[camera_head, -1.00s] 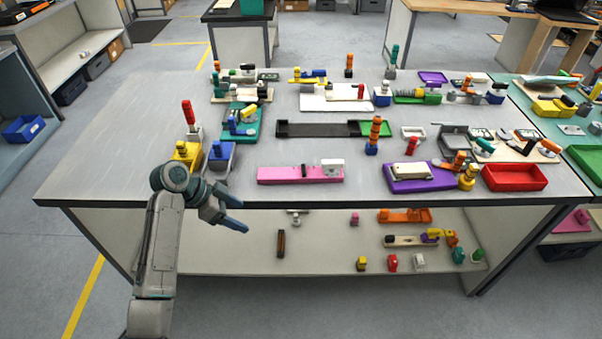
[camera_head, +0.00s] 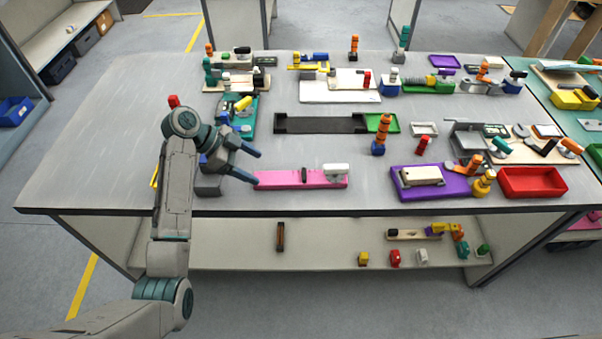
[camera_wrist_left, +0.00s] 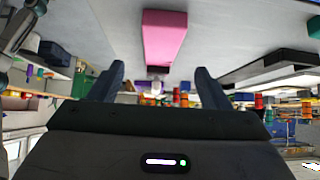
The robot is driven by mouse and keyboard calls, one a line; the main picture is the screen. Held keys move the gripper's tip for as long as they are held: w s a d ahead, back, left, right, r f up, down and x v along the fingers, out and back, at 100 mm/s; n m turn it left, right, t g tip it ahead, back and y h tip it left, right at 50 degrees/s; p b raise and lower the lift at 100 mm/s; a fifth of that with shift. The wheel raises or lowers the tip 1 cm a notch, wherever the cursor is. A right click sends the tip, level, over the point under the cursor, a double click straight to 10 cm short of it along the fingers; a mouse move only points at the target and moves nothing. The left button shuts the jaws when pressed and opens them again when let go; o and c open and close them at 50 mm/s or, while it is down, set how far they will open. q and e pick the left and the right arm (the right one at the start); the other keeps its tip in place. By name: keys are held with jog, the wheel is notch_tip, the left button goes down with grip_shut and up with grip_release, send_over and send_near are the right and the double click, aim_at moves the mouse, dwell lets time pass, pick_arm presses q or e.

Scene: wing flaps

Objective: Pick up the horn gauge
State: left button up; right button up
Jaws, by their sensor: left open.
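No label shows which thing is the horn gauge. A long pink bar with a white block on its right end (camera_head: 295,179) lies flat near the front edge of the table. In the left wrist view a pink bar (camera_wrist_left: 165,40) shows above the gap between the fingers. My left gripper (camera_head: 252,168) is open, with its fingertips close to the bar's left end. Whether a finger touches the bar cannot be told. My left arm hides things behind it. My right gripper is not in view.
A purple tray (camera_head: 445,190) and a red tray (camera_head: 552,182) stand to the right. A black tray (camera_head: 320,124) lies behind the pink bar, and a teal tray (camera_head: 249,124) behind my gripper. Bare tabletop (camera_head: 95,160) is at the left. A shelf (camera_head: 330,250) runs below.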

aim_at(276, 177)
pick_arm(q)
jog(key=shift+s+d+f, duration=0.15)
jog(key=shift+d+f, duration=0.35)
jog(key=shift+d, duration=0.25)
jog(key=shift+d+f+p, duration=0.15)
jog(key=shift+f+p, duration=0.1)
jog(key=shift+p, duration=0.1)
jog(key=p+x, duration=0.2)
jog(key=x, duration=0.2)
jog(key=shift+w+d+f, duration=0.1)
jog(key=shift+w+f, duration=0.05)
jog(key=shift+w, duration=0.05)
jog(key=shift+d+f, duration=0.15)
jog(key=shift+f, duration=0.15)
jog(key=shift+c, duration=0.6)
jog(key=c, duration=1.1)
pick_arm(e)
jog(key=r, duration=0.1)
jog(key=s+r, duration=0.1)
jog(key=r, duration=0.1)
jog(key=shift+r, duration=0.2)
